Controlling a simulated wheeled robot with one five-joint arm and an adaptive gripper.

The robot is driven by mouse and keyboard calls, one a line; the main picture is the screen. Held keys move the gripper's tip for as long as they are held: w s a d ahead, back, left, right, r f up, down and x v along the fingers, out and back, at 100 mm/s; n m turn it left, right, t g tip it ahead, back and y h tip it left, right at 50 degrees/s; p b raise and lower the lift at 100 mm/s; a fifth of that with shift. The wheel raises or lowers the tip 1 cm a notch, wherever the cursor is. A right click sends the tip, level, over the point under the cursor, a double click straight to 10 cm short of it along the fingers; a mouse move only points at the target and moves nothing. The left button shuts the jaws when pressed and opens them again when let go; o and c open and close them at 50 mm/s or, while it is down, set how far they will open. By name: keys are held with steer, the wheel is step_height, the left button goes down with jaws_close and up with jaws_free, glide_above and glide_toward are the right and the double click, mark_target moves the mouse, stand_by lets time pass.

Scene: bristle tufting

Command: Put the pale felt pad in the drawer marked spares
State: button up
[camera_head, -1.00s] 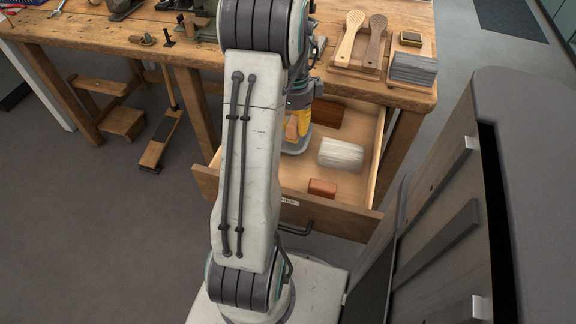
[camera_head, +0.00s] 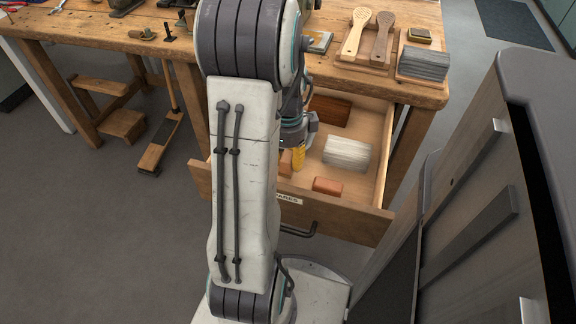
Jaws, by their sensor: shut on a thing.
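The drawer (camera_head: 290,206) under the bench stands pulled open, with a partly covered label on its front that ends in "ARES". My gripper (camera_head: 298,160) is over or inside the left part of the drawer, with a yellow finger part showing. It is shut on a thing. A tan-orange shape (camera_head: 285,163) shows beside the finger, partly behind my arm. I cannot tell whether it is the held thing or lies in the drawer. I cannot surely pick out the pale felt pad. A pale, ridged block (camera_head: 347,153) lies in the drawer.
The drawer also holds a dark red-brown block (camera_head: 328,110) and an orange-brown block (camera_head: 327,186). On the bench (camera_head: 435,96) lie two wooden brushes (camera_head: 368,35) and a grey bundle (camera_head: 424,63) on a tray. A grey cabinet (camera_head: 510,200) stands close on the right.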

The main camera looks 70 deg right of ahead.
steer(key=shift+f, duration=1.05)
steer(key=shift+f+b, duration=0.2)
steer(key=shift+b, duration=0.1)
steer(key=o, duration=1.1)
steer(key=shift+r, duration=0.1)
steer(key=r+p, duration=0.6)
steer(key=r, duration=0.6)
steer(key=shift+a+r, duration=0.15)
steer(key=shift+a, duration=0.05)
